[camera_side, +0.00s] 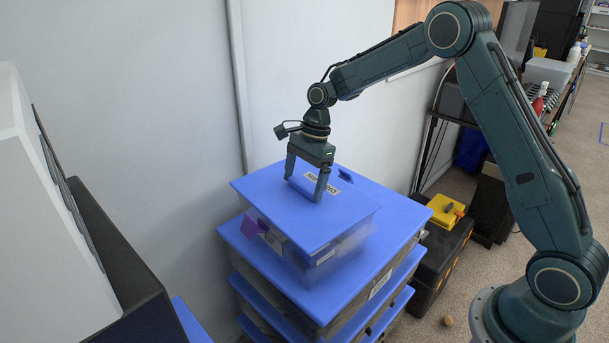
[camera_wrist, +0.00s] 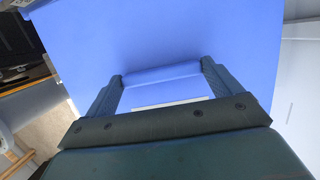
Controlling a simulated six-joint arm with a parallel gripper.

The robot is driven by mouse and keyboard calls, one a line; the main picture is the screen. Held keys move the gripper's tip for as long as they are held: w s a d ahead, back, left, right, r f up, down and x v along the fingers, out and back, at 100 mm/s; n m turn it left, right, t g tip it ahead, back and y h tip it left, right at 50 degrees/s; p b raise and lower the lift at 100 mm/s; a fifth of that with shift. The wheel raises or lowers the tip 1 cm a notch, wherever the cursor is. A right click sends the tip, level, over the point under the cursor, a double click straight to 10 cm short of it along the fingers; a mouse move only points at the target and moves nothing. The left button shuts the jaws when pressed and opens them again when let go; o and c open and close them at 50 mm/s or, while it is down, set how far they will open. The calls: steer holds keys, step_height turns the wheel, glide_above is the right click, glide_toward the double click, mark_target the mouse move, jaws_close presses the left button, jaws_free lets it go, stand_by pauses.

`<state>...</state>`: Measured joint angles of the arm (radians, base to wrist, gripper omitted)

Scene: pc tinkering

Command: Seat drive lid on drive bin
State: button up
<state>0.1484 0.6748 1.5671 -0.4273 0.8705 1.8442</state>
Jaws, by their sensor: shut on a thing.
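The drive lid (camera_side: 268,190) is a flat blue panel with a white label, lying about level over the drive bin (camera_side: 343,247). The bin is clear-walled, with purple and white items showing inside. I cannot tell whether the lid touches the bin's rim all round. My gripper (camera_side: 304,188) points down at the middle of the lid, its two fingers shut on the lid's raised blue grip. In the wrist view, the lid (camera_wrist: 215,30) fills most of the picture, and the fingers (camera_wrist: 163,72) stand on either side of the grip. The lid hides most of the bin's rim.
The bin stands on a stack of larger blue-lidded bins (camera_side: 255,255) beside a white wall. A black case with a yellow box (camera_side: 445,210) stands on the floor to the right. A pale and dark cabinet-like object (camera_side: 45,200) fills the left foreground.

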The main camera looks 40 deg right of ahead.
steer(key=shift+f, duration=0.4)
steer(key=o, duration=0.9)
steer(key=shift+c, duration=0.2)
steer(key=shift+o, duration=0.3)
steer(key=shift+r, duration=0.15)
steer(key=v, duration=0.7)
steer(key=shift+d+r, duration=0.2)
steer(key=shift+r, duration=0.1)
steer(key=shift+s, duration=0.1)
stand_by(0.4)
